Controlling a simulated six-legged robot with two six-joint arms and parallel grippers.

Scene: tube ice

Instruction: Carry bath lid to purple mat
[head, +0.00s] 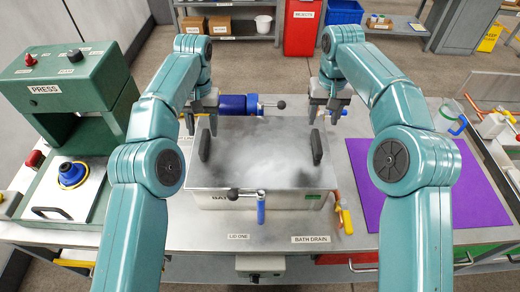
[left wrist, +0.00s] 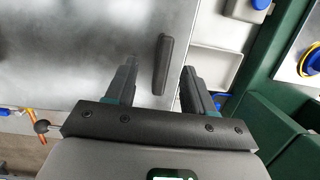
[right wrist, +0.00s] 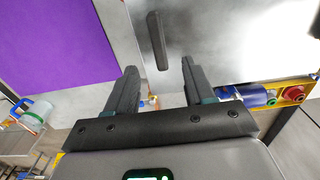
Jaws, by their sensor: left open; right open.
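The bath lid (head: 262,150) is a grey metal sheet lying flat on the bath (head: 275,200) in the middle of the bench. It has a black handle on each side, a left handle (head: 205,145) and a right handle (head: 317,147). The purple mat (head: 395,180) lies flat on the right of the bench, partly hidden by my right arm. My left gripper (left wrist: 158,85) is open, with the left handle ahead between its fingers and not gripped. My right gripper (right wrist: 156,80) is open, with the right handle ahead between its fingers, also not gripped.
A green press (head: 70,85) stands at the left, with a blue and yellow part (head: 72,173) below it. A blue cylinder (head: 238,104) lies behind the bath. A blue-handled clamp (head: 261,207) is at the bath's front edge. A jug (head: 450,115) stands beyond the mat.

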